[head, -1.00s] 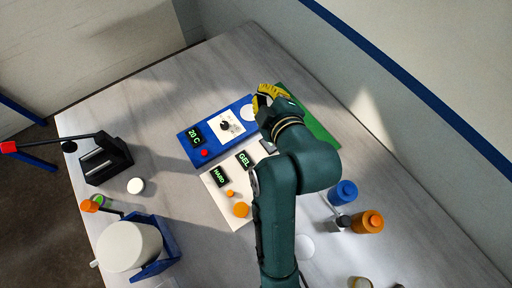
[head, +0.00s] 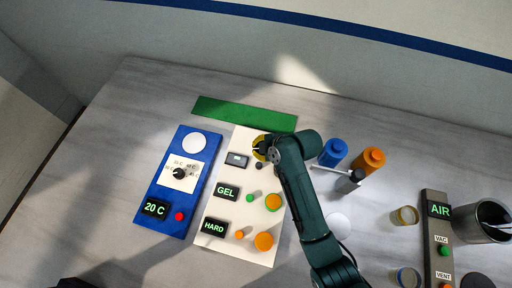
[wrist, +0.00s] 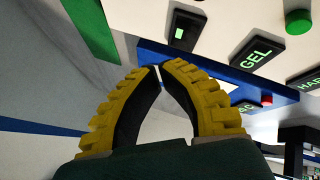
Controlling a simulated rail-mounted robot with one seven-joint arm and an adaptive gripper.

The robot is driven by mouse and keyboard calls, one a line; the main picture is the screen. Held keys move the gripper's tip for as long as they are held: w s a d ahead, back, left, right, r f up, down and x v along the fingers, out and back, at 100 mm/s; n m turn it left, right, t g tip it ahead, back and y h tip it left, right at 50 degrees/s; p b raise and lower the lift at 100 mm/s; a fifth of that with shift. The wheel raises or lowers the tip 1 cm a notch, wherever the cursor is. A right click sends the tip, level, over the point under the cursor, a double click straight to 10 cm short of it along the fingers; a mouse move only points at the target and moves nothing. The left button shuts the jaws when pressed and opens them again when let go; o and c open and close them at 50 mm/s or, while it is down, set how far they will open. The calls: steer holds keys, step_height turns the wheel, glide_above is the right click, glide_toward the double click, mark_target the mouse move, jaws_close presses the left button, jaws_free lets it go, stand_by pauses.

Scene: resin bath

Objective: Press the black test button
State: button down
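The white panel (head: 225,254) carries a small dark display (head: 237,160), a GEL display (head: 228,192) and a HARD display (head: 214,227). My gripper (head: 260,152) is at the panel's upper right, just right of the small display. A small dark round spot (head: 259,166) shows right beside it; I cannot tell whether this is the black test button or part of my gripper. The small display (wrist: 184,29) lies beyond the tips. No black button shows clearly there; contact cannot be judged.
A blue unit (head: 171,217) with a dial and red button stands left. A green strip (head: 243,114) lies behind. Blue (head: 333,151) and orange (head: 372,159) bottles stand right, near my arm.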

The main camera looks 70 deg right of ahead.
mark_target(257, 163)
step_height(257, 163, down, 8)
steer(key=b, duration=0.6)
steer(key=shift+a+r+b, duration=0.1)
steer(key=shift+r+b, duration=0.05)
steer(key=shift+b, duration=0.25)
steer(key=shift+f, duration=0.5)
steer(key=shift+f, duration=0.1)
stand_by(0.4)
steer(key=shift+f+b, duration=0.3)
steer(key=shift+b, duration=0.05)
steer(key=shift+f+b, duration=0.3)
steer(key=shift+f, duration=0.3)
stand_by(0.5)
stand_by(0.3)
steer(key=shift+r+p, duration=0.9)
steer(key=shift+r, duration=0.05)
steer(key=shift+r, duration=0.15)
